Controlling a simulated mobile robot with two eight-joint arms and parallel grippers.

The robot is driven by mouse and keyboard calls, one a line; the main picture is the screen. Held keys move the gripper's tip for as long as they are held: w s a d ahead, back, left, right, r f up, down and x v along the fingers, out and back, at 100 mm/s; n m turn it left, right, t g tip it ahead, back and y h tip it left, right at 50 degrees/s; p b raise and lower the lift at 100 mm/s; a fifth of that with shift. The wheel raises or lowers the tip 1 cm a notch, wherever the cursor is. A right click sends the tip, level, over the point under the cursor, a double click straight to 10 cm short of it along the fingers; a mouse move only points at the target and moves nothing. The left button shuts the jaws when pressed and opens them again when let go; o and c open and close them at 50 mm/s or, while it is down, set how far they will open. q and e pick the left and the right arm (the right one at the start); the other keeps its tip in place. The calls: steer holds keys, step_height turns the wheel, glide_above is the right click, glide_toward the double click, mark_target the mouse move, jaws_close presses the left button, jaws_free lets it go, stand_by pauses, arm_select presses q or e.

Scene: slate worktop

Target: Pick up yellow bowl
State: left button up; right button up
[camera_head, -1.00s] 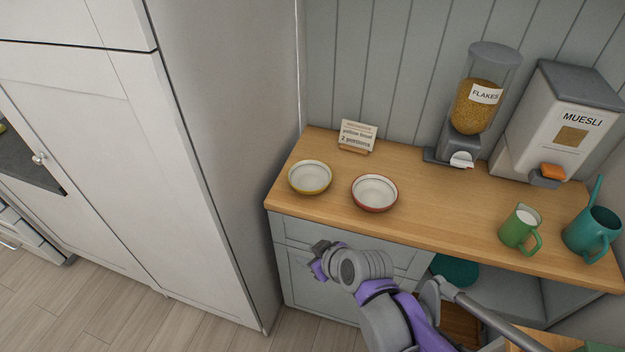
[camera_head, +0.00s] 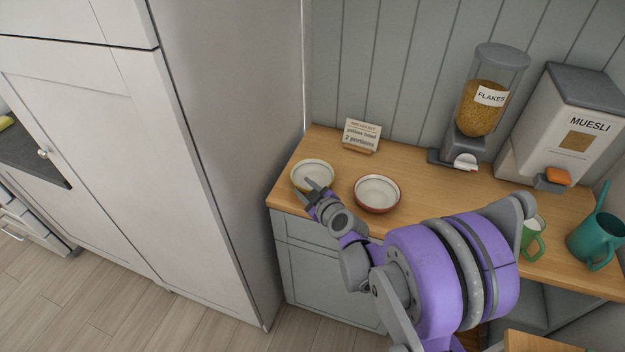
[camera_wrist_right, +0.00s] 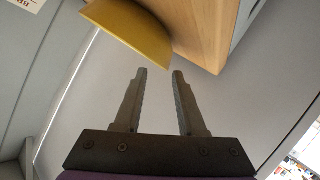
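The yellow bowl (camera_head: 305,172) stands upright on the wooden counter near its left end, with a pale inside and a yellow rim. My right gripper (camera_head: 318,187) is at the bowl's front right edge in the head view, partly covering it. In the right wrist view the yellow bowl (camera_wrist_right: 130,30) shows its yellow outer side beyond the fingertips. There my right gripper (camera_wrist_right: 160,72) is open, with nothing between its fingers and a gap to the bowl. My left gripper is not in view.
A red-rimmed bowl (camera_head: 377,193) stands close to the right of the yellow one. A small sign (camera_head: 361,135) stands behind them. The flakes dispenser (camera_head: 480,105), muesli dispenser (camera_head: 565,130), green jug (camera_head: 531,240) and teal watering can (camera_head: 597,240) are farther right. A tall cabinet (camera_head: 215,130) is at the left.

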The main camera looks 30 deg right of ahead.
mark_target(312, 178)
steer(key=x, duration=0.5)
steer(key=shift+f, duration=0.1)
steer(key=shift+c, duration=0.3)
jaws_close()
stand_by(1.0)
